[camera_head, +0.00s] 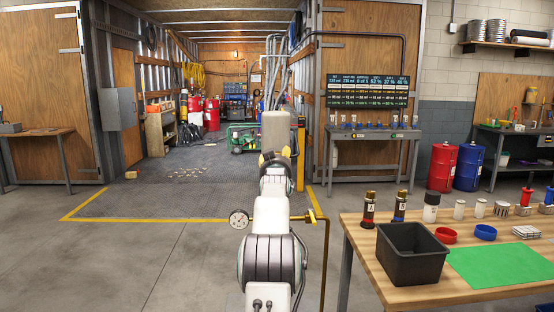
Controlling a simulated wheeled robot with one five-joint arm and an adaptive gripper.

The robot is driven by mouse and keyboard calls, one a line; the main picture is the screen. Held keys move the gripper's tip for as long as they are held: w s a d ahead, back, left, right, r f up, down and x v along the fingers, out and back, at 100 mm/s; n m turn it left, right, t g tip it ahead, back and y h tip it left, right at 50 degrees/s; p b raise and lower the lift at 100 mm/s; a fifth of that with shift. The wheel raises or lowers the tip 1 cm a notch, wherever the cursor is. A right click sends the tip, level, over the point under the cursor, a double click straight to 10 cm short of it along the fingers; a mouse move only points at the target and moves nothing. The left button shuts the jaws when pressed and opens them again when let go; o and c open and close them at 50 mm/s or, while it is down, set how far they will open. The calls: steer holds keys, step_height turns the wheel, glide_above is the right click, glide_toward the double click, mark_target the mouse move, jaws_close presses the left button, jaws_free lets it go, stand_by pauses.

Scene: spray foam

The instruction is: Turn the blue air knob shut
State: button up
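My arm reaches straight ahead up the middle of the head view. Its far end, with my gripper (275,158), is small and seen from behind, so I cannot make out its fingers or whether they are open. A round pressure gauge (239,218) with a white face shows just left of my arm. A brass pipe (324,262) with a bend at its top shows just right of it. My arm covers what lies between them. I cannot pick out a blue air knob; it may be hidden behind my arm or too small to see.
A wooden table (361,272) at the right front holds a black bin (412,253), a green mat (503,263), bottles and small cups. A grey bench (372,133) stands under a display board (369,91). Red (442,167) and blue (468,167) drums stand beyond. The left floor is clear.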

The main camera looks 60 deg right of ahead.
steer(key=shift+o, duration=0.2)
steer(key=shift+d, duration=0.1)
steer(key=c, duration=1.2)
